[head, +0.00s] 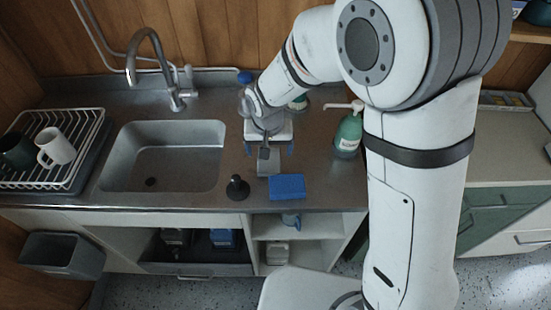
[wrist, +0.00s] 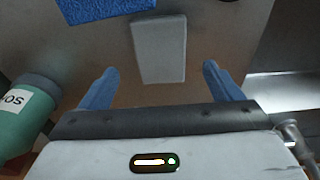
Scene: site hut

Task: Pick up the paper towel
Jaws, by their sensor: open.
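I recognise no paper towel roll in either view. My gripper (head: 268,150) points down over the steel counter right of the sink; its blue fingers also show in the wrist view (wrist: 160,72). They are apart, with nothing held between them. A flat grey rectangular block (wrist: 158,48) lies on the counter just beyond the fingertips, roughly centred between them; it also shows in the head view (head: 268,168). A blue textured pad (head: 287,187) lies in front of it, and at the top of the wrist view (wrist: 108,8). I cannot tell whether it is cloth or sponge.
A green pump bottle (head: 348,132) stands right of my gripper. A black-handled stopper-like thing (head: 237,187) stands at left near the counter's front edge. The empty sink (head: 165,155), tap (head: 155,62) and dish rack (head: 97,125) with mugs are further left. A blue-capped bottle (head: 245,77) stands behind.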

